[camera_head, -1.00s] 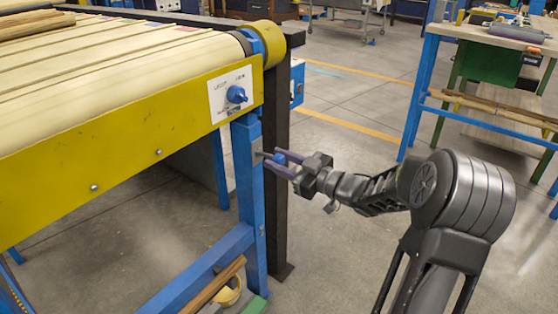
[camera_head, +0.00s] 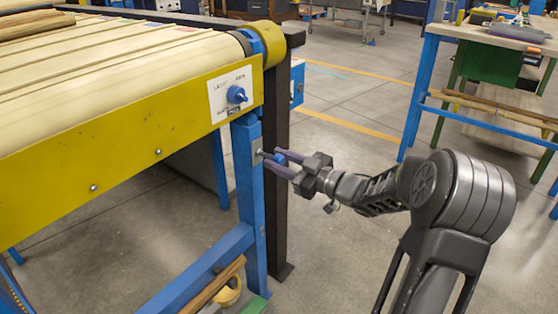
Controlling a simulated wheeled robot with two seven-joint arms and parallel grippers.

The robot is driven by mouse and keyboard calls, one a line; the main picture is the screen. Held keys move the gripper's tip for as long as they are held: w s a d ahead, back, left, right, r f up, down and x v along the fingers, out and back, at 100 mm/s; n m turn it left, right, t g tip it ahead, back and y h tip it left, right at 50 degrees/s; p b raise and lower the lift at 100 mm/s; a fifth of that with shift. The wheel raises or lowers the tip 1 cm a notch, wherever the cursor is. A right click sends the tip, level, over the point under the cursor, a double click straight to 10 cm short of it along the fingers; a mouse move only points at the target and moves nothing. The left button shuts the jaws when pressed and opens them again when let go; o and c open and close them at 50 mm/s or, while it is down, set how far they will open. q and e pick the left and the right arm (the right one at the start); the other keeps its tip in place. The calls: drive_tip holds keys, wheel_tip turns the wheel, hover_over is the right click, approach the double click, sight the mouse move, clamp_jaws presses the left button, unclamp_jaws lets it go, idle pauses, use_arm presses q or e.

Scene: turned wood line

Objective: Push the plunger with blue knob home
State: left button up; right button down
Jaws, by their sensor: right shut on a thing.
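The plunger's blue knob (camera_head: 280,159) sits between the fingers of my right gripper (camera_head: 277,162), beside the blue leg of the conveyor. The plunger's thin dark rod (camera_head: 261,153) runs from the knob to a grey plate (camera_head: 256,152) on that leg, and a short length of it shows outside the plate. My right gripper is shut on the knob, its purple fingers pointing left toward the leg. The fingers hide part of the knob. My left gripper is not in view.
The conveyor's yellow side rail (camera_head: 120,141) carries a white panel with another blue knob (camera_head: 236,95), above the plunger. A dark post (camera_head: 277,220) stands just behind the leg. Open floor (camera_head: 335,220) lies to the right, with a workbench (camera_head: 510,38) farther back.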

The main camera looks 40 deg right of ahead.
sight(269, 156)
drive_tip(key=shift+w, duration=0.1)
drive_tip(key=x, duration=0.3)
drive_tip(key=shift+r, duration=0.1)
drive_tip(key=c, duration=1)
unclamp_jaws()
drive_tip(key=shift+w, duration=0.1)
drive_tip(key=shift+c, duration=0.2)
